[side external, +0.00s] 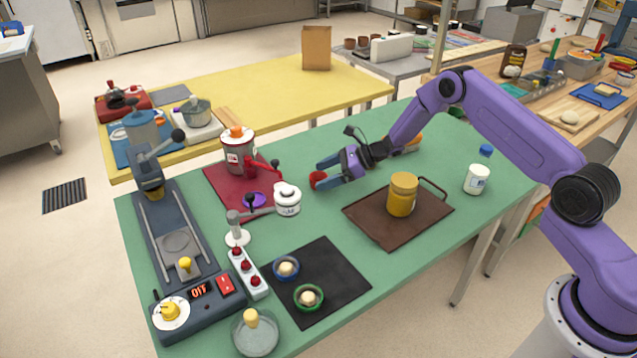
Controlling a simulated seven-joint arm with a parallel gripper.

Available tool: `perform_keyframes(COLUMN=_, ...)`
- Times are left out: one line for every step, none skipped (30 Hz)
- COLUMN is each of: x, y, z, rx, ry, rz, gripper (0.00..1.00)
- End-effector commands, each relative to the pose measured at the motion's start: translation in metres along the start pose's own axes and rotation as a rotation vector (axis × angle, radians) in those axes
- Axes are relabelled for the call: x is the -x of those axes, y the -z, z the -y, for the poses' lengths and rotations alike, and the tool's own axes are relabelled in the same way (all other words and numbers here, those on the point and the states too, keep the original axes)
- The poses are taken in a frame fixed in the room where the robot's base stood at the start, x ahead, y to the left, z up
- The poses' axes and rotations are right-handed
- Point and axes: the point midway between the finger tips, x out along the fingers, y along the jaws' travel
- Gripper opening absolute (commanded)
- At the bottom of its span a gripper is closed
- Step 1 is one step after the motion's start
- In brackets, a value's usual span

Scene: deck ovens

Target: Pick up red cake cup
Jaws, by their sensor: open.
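A small red object, which looks like the red cake cup (317,180), sits on the green table at the tips of my gripper (322,170). It is small and partly hidden, so I cannot tell whether a finger touches it. My gripper is low over the table, with its blue fingers spread apart and pointing left. A blue cup with a pale cake (286,268) and a green cup with a pale cake (308,298) stand on a black mat (342,276) at the front.
A brown tray (425,222) with a mustard-yellow jar (402,194) is just right of my gripper. A white pot (287,199) and a red mat (222,190) are to the left. A white bottle (476,180) stands near the right edge.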

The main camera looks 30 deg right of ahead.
Motion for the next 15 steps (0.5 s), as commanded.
perform_keyframes(x=0.0001, y=0.0000, z=0.0000, rx=0.000, ry=0.000, rz=0.000, gripper=0.85)
perform_keyframes(x=0.0002, y=0.0000, z=0.0000, rx=0.000, ry=0.000, rz=0.000, gripper=0.78)
perform_keyframes(x=0.0002, y=0.0001, z=0.0000, rx=0.000, ry=0.000, rz=0.000, gripper=0.65)
perform_keyframes(x=0.0003, y=0.0000, z=0.0000, rx=0.000, ry=0.000, rz=0.000, gripper=0.55)
perform_keyframes(x=0.0003, y=0.0001, z=0.0000, rx=0.000, ry=0.000, rz=0.000, gripper=0.46)
perform_keyframes(x=0.0004, y=0.0001, z=0.0000, rx=0.000, ry=0.000, rz=0.000, gripper=0.33)
perform_keyframes(x=0.0004, y=0.0001, z=0.0000, rx=0.000, ry=0.000, rz=0.000, gripper=0.27)
perform_keyframes(x=0.0004, y=0.0001, z=-0.0001, rx=0.000, ry=0.000, rz=0.000, gripper=0.26)
perform_keyframes(x=0.0005, y=0.0001, z=0.0000, rx=0.000, ry=0.000, rz=0.000, gripper=0.26)
perform_keyframes(x=0.0005, y=0.0001, z=0.0000, rx=0.000, ry=0.000, rz=0.000, gripper=0.26)
perform_keyframes(x=0.0005, y=0.0001, z=0.0000, rx=-0.001, ry=0.000, rz=0.000, gripper=0.26)
perform_keyframes(x=0.0005, y=0.0001, z=0.0000, rx=-0.001, ry=0.000, rz=0.000, gripper=0.26)
perform_keyframes(x=0.0005, y=0.0001, z=0.0000, rx=-0.001, ry=0.000, rz=0.000, gripper=0.26)
perform_keyframes(x=0.0005, y=0.0001, z=0.0000, rx=-0.001, ry=0.000, rz=0.000, gripper=0.26)
perform_keyframes(x=0.0006, y=-0.0001, z=0.0000, rx=-0.001, ry=0.000, rz=0.000, gripper=0.26)
